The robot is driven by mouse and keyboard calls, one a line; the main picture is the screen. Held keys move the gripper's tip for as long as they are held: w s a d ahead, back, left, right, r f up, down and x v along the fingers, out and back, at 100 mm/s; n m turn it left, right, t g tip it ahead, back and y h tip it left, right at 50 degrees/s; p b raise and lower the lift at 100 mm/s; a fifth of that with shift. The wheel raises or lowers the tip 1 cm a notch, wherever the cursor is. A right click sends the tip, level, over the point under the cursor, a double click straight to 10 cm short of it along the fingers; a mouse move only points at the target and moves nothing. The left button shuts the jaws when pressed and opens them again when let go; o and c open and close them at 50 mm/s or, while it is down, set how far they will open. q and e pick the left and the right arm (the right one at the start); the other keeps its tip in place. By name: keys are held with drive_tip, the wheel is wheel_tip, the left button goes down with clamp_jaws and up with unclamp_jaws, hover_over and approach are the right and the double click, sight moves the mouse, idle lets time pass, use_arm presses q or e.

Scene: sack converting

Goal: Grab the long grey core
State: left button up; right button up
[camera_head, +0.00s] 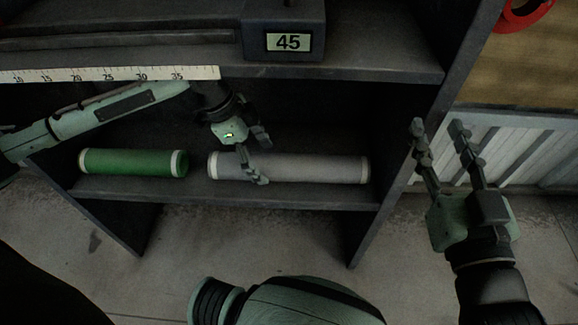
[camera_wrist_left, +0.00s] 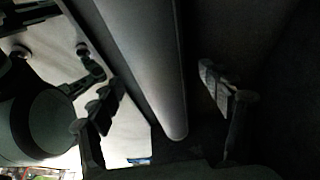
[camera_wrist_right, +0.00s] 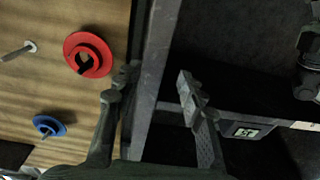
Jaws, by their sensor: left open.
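The long grey core (camera_head: 315,168) lies on its side on the lower shelf, with pale ends. My left gripper (camera_head: 257,155) is over its left part, with one finger in front of the core and the other behind it. In the left wrist view the core (camera_wrist_left: 145,60) runs between the two spread fingers, with gaps on both sides. Contact with it does not show. My right gripper (camera_head: 438,130) is open and empty, to the right of the shelf unit.
A shorter green core (camera_head: 133,162) lies left of the grey one on the lower shelf (camera_head: 290,196). The upper shelf board, with a ruler strip (camera_head: 110,75) and a display reading 45 (camera_head: 288,42), is above my left gripper. A red ring (camera_head: 524,12) hangs at the right.

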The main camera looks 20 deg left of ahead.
sight(285, 159)
use_arm(q)
drive_tip(key=d, duration=0.2)
drive_tip(key=w+d, duration=0.1)
drive_tip(key=d, duration=0.1)
drive_tip(key=shift+w+d, duration=0.15)
use_arm(e)
drive_tip(key=shift+s+a+r+t+y, duration=0.1)
drive_tip(key=shift+a+r+t+y, duration=0.1)
drive_tip(key=shift+r, duration=0.2)
drive_tip(key=shift+a+r+t+y, duration=0.1)
drive_tip(key=shift+r+t, duration=0.1)
drive_tip(key=shift+r, duration=0.15)
use_arm(q)
drive_tip(key=shift+w+d+f+b, duration=0.1)
drive_tip(key=shift+d+f+b, duration=0.25)
drive_tip(key=shift+d+f, duration=0.1)
drive_tip(key=shift+f, duration=0.1)
use_arm(e)
drive_tip(key=shift+s+a+r+t, duration=0.15)
drive_tip(key=shift+s+r+t, duration=0.1)
drive_tip(key=shift+r, duration=0.3)
drive_tip(key=shift+s+a+r+t, duration=0.15)
drive_tip(key=shift+r+t, duration=0.1)
drive_tip(key=shift+r, duration=0.3)
use_arm(q)
drive_tip(key=shift+c, duration=0.4)
use_arm(e)
drive_tip(key=shift+w, duration=0.1)
use_arm(q)
drive_tip(key=c, duration=1.6)
